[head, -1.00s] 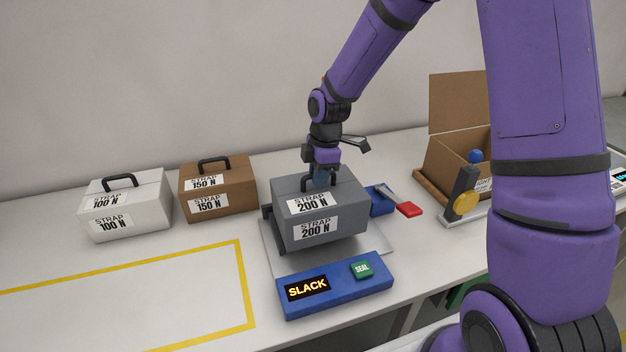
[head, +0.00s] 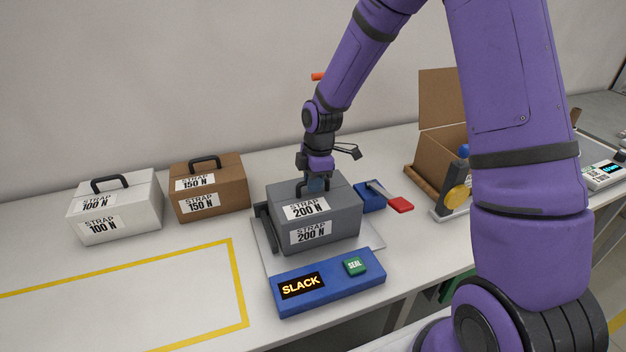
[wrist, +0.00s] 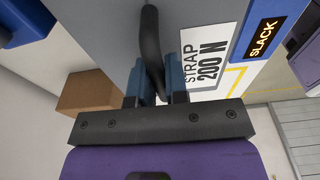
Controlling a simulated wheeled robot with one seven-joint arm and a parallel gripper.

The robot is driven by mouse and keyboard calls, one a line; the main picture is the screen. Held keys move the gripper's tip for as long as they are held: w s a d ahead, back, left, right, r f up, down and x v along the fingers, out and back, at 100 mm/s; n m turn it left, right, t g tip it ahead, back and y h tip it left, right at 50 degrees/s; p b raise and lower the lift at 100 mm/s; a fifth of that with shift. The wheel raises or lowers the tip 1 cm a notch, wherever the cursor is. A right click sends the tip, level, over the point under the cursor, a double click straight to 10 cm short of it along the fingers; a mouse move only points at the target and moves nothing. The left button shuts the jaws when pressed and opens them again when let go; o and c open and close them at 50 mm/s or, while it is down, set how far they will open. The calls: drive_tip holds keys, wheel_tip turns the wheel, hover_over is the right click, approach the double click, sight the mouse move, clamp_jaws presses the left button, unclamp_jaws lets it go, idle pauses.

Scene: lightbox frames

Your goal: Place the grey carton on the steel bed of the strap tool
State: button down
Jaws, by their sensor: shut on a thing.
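The grey carton (head: 338,208), labelled STRAP 200 N, is upright over the steel bed (head: 372,243) of the strap tool. It looks very low over the bed or resting on it; I cannot tell which. My gripper (head: 314,184) is shut on the carton's black handle from above. In the wrist view both blue fingers (wrist: 162,82) are around the handle (wrist: 151,45). The strap tool's blue front panel (head: 330,282) shows SLACK and a green SEAL button (head: 355,266). Its red-ended lever (head: 400,205) sticks out to the right of the carton. Most of the bed is hidden under the carton.
A white 100 N carton (head: 120,210) and a brown 150 N carton (head: 210,188) stand at left. An open cardboard box (head: 440,150) and a stand with a yellow disc (head: 457,197) are at right. A yellow-outlined area (head: 110,295) at front left is clear.

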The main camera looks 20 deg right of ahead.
drive_tip(key=c, duration=1.1)
unclamp_jaws()
drive_tip(key=shift+f, duration=0.1)
wheel_tip(320, 180, up, 12)
drive_tip(key=d, duration=0.2)
drive_tip(key=s+d+r+m+t+h, duration=0.25)
drive_tip(key=s+r+m, duration=0.65)
drive_tip(key=s+r, duration=0.5)
drive_tip(key=shift+s+d+r+m+t+y, duration=0.2)
drive_tip(key=shift+s+d+r+m+t, duration=0.35)
drive_tip(key=shift+s+m, duration=1.5)
drive_tip(key=shift+s+d+r+m+t+y, duration=0.25)
drive_tip(key=shift+s+r+m, duration=0.6)
drive_tip(key=shift+s, duration=2.25)
drive_tip(key=shift+s+d+r+m+t+y, duration=0.1)
drive_tip(key=shift+s+d+r+m+t, duration=0.4)
drive_tip(key=shift+s+m, duration=1.6)
drive_tip(key=shift+s+a+n, duration=0.1)
drive_tip(key=shift+s+n, duration=0.3)
drive_tip(key=shift+n, duration=0.1)
